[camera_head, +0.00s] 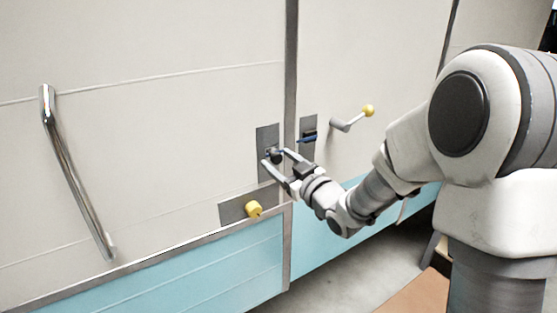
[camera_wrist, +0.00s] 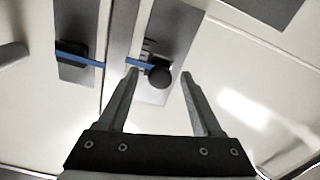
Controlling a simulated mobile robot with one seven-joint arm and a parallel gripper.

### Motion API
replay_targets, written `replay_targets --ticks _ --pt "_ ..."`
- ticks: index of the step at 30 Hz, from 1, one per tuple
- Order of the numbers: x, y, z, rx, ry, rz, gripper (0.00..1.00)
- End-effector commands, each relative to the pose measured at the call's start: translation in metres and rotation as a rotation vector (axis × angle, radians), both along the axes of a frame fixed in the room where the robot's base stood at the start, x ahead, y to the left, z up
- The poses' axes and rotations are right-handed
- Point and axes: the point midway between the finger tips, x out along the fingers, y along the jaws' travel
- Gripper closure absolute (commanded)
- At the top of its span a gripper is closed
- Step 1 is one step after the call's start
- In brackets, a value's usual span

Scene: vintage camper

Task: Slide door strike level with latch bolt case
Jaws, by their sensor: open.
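The door strike (camera_head: 272,155) has a black round knob and a blue line, on a grey plate left of the door gap. In the wrist view the strike's knob (camera_wrist: 159,76) lies between my fingertips. The latch bolt case (camera_head: 308,135) is a dark block with a blue line on a plate right of the gap. It shows at left in the wrist view (camera_wrist: 72,50). The two blue lines look offset, the strike's a little lower in the head view. My gripper (camera_head: 277,158) is open, its fingers (camera_wrist: 160,74) on either side of the knob; contact cannot be told.
A crank with a yellow knob (camera_head: 368,111) sticks out right of the case. Another yellow knob (camera_head: 254,209) on a grey plate sits below left of my gripper. A chrome grab handle (camera_head: 75,175) is far left. The panel between is clear.

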Motion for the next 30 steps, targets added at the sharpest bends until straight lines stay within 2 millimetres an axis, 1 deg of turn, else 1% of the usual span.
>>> replay_targets --ticks 5,6,8,12,14,15,17,30 --pt "-0.0001 -0.0001 -0.0002 0.0 0.0 0.0 0.33" --pt "-0.0001 -0.0001 -0.0002 0.0 0.0 0.0 0.37" --pt "-0.0001 -0.0001 -0.0002 0.0 0.0 0.0 0.48" --pt "-0.0001 -0.0001 -0.0002 0.0 0.0 0.0 0.73" --pt "0.0 0.0 -0.0001 0.0 0.0 0.0 0.84" --pt "0.0 0.0 -0.0001 0.0 0.0 0.0 0.91" --pt "0.0 0.0 -0.0001 0.0 0.0 0.0 1.0" --pt "0.0001 0.0001 0.0001 0.0 0.0 0.0 1.0"
